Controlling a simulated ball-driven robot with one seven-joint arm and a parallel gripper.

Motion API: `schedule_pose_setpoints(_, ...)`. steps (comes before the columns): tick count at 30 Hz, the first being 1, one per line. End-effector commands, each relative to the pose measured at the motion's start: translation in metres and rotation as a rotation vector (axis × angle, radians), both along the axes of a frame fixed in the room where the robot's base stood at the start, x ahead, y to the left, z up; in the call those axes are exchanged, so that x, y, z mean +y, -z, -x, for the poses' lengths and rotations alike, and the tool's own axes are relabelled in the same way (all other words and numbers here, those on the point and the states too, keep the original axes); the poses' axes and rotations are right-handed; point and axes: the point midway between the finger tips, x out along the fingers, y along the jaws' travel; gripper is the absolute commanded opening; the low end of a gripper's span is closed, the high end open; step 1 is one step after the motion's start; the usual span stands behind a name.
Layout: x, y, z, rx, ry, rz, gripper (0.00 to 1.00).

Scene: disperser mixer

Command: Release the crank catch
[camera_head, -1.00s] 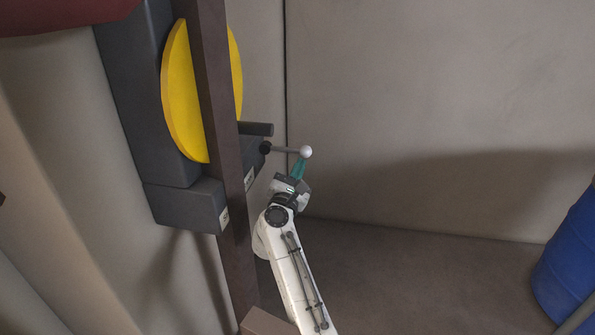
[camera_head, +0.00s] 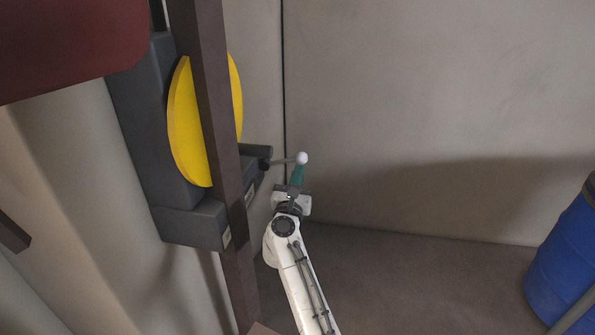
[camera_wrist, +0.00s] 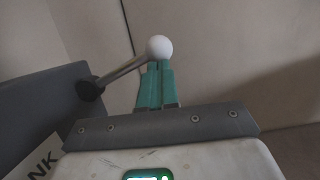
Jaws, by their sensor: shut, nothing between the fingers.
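The crank catch is a thin grey lever (camera_head: 282,161) with a white ball knob (camera_head: 302,158) at its outer end, projecting right from a dark pivot on the grey housing. In the wrist view the lever (camera_wrist: 125,70) runs from the dark pivot (camera_wrist: 90,89) up to the white ball (camera_wrist: 159,48). My gripper (camera_head: 299,168) is at the ball from below, its teal fingers pointing up. In the wrist view the fingers (camera_wrist: 158,66) are together, with their tips just under or against the ball; I cannot tell whether they touch. Nothing shows between them.
A dark upright post (camera_head: 212,110) stands in front of a yellow disc (camera_head: 186,125) and the grey housing (camera_head: 190,225) at left. A dark red body (camera_head: 70,45) fills the upper left. A blue drum (camera_head: 565,255) stands at far right. The floor between is clear.

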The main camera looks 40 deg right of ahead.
Motion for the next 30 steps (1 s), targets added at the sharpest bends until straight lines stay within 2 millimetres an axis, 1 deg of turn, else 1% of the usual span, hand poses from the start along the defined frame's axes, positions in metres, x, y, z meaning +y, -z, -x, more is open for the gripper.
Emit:
schedule_pose_setpoints(1,-0.001,-0.016,0.000,0.035,0.001,0.027,0.00)
schedule_pose_setpoints(9,0.003,-0.040,-0.004,0.225,0.000,0.177,0.00)
schedule_pose_setpoints(18,0.008,-0.054,-0.011,0.381,0.001,0.297,0.00)
schedule_pose_setpoints(30,0.011,-0.059,-0.016,0.459,0.002,0.360,0.00)
